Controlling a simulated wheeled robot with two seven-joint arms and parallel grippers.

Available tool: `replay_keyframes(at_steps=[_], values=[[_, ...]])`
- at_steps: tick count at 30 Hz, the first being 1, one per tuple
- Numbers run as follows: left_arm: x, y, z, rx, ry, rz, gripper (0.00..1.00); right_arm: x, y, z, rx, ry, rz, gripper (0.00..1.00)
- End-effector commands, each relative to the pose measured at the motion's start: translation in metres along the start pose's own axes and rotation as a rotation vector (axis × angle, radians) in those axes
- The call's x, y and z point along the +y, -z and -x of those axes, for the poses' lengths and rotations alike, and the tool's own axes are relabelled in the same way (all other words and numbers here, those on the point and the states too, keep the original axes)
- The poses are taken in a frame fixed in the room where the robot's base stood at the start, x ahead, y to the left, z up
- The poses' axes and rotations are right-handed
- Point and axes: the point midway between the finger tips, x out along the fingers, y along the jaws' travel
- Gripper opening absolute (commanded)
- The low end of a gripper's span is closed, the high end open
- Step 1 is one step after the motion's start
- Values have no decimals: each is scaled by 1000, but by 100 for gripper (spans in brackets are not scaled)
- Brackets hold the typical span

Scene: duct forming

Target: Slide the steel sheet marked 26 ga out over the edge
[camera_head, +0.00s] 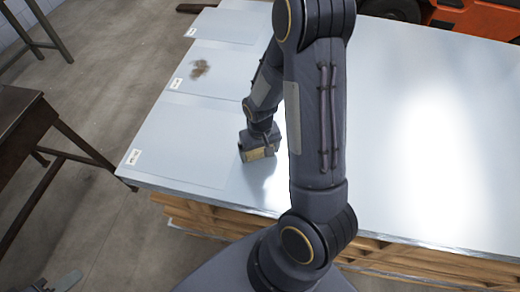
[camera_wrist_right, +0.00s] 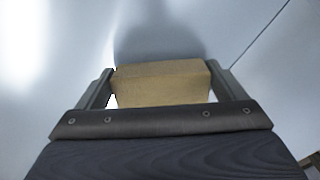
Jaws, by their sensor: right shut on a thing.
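Three thin steel sheets lie in a row along the left side of a larger steel surface: a far one (camera_head: 228,27), a middle one with a dark stain (camera_head: 225,68), and a near one (camera_head: 185,135). Each has a small white label, too small to read, so I cannot tell which is 26 ga. My right gripper (camera_head: 258,153) is shut on a tan block (camera_wrist_right: 162,84). It holds the block low over the large surface, just right of the near sheet; contact is unclear. A grey tip, seemingly my left gripper (camera_head: 68,282), shows at the lower left; its jaws are unclear.
The large steel surface (camera_head: 420,185) lies on wooden timbers (camera_head: 400,262). A dark table (camera_head: 25,115) stands at the left, with bare floor (camera_head: 100,85) between. An orange vehicle (camera_head: 470,18) is behind. My right arm hides part of the surface's middle.

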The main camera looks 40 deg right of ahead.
Motion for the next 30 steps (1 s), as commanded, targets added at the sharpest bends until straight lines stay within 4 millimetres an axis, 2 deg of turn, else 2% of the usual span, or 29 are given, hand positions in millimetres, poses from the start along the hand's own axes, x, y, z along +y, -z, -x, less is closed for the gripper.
replay_keyframes(at_steps=[30], values=[[-4, -4, -8, 0, 0, 0, 36, 0, 0, -12, 0, 0, 0, 66]])
